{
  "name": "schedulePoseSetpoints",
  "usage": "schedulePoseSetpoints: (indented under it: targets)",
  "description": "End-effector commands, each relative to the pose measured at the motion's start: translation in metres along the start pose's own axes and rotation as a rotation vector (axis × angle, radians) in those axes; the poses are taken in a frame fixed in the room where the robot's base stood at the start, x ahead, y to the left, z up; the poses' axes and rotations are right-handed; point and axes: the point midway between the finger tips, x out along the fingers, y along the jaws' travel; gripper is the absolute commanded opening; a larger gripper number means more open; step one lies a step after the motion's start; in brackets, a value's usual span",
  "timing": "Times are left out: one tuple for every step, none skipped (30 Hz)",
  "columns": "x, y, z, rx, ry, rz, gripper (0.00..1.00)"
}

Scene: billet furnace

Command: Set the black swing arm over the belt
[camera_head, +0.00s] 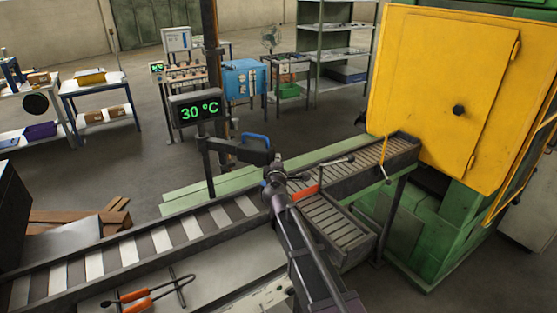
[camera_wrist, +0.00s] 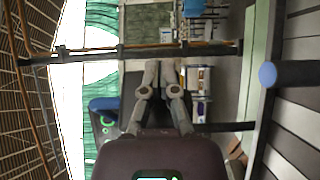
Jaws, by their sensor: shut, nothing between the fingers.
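The black swing arm (camera_head: 240,148) reaches right from beside the display post, above the far side of the roller belt (camera_head: 130,251). A blue handle (camera_head: 256,141) stands up on it. A blue rounded end, which looks like this handle, shows at the right in the wrist view (camera_wrist: 268,74). My gripper (camera_head: 272,172) is over the belt, close to the arm's right end; in the head view it hides part of that end. I cannot tell whether they touch. In the wrist view its fingers (camera_wrist: 162,66) are together, with nothing between them.
A display (camera_head: 196,108) reads 30 °C. The yellow furnace door (camera_head: 445,90) stands at the right. An orange-red piece (camera_head: 304,192) is beside my gripper on the belt line. Orange-handled tongs (camera_head: 140,297) lie at the front. Brown beams (camera_head: 95,222) lie at the left.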

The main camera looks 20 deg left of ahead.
Motion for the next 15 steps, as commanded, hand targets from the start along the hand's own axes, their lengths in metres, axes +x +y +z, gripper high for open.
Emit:
schedulePoseSetpoints:
  targets:
    - [-0.003, 0.0, 0.0, 0.0, 0.0, 0.0, 0.0]
    - [-0.005, 0.0, -0.001, 0.0, 0.0, 0.0, 0.0]
    - [-0.007, 0.0, -0.002, 0.0, 0.001, 0.0, 0.0]
    - [-0.009, 0.0, -0.002, 0.0, 0.001, 0.0, 0.0]
    - [-0.011, 0.0, -0.003, 0.0, 0.0, 0.0, 0.0]
    - [-0.015, 0.0, -0.004, 0.0, 0.0, 0.0, 0.0]
    - [-0.017, 0.0, -0.004, 0.0, 0.0, 0.0, 0.0]
    - [-0.02, 0.0, -0.005, 0.0, -0.001, 0.0, 0.0]
    - [-0.024, 0.0, -0.006, 0.0, -0.001, 0.0, 0.0]
    - [-0.028, 0.0, -0.007, 0.0, -0.001, 0.0, 0.0]
    - [-0.033, 0.0, -0.005, 0.0, -0.002, 0.0, 0.0]
    - [-0.04, 0.0, -0.001, 0.0, -0.001, 0.0, 0.0]
    - [-0.045, 0.0, 0.001, 0.0, -0.001, 0.0, 0.0]
    - [-0.05, 0.0, 0.003, 0.0, -0.001, 0.0, 0.0]
    - [-0.057, 0.0, 0.006, 0.0, -0.001, 0.0, 0.0]
